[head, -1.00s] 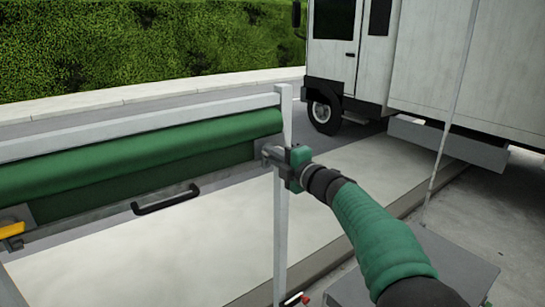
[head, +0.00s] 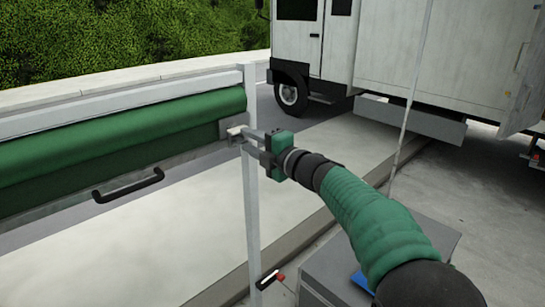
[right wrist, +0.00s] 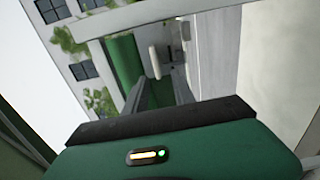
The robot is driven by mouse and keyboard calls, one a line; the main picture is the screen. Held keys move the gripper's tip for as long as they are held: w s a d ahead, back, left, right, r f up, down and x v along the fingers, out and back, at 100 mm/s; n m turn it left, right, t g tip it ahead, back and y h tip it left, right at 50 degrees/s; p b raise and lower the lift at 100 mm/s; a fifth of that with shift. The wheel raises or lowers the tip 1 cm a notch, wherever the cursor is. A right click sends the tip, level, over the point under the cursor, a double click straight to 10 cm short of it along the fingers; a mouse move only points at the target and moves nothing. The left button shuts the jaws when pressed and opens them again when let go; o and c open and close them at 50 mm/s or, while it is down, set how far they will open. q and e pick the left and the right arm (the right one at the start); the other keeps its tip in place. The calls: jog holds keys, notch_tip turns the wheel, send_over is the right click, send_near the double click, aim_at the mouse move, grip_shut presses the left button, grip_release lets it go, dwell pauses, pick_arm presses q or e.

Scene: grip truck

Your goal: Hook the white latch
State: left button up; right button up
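The white latch (head: 237,131) is at the right end of the metal bar under the green roll (head: 120,130), beside the upright white post. It also shows in the right wrist view as a pale rounded piece (right wrist: 155,61). My right gripper (head: 249,134) reaches in from the right, with its fingertips at the latch. In the right wrist view its two fingers (right wrist: 159,76) stand apart, with the latch between or just beyond their tips. Contact cannot be told. My left gripper is not in view.
A black handle (head: 129,186) sits on the lower bar. The white post (head: 252,215) stands close to my right gripper. A grey box (head: 325,270) lies below my right arm. A white truck (head: 390,50) stands behind.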

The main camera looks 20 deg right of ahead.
jog(key=b+v, duration=0.1)
jog(key=v, duration=1)
jog(key=shift+s, duration=0.2)
jog(key=shift+d, duration=0.1)
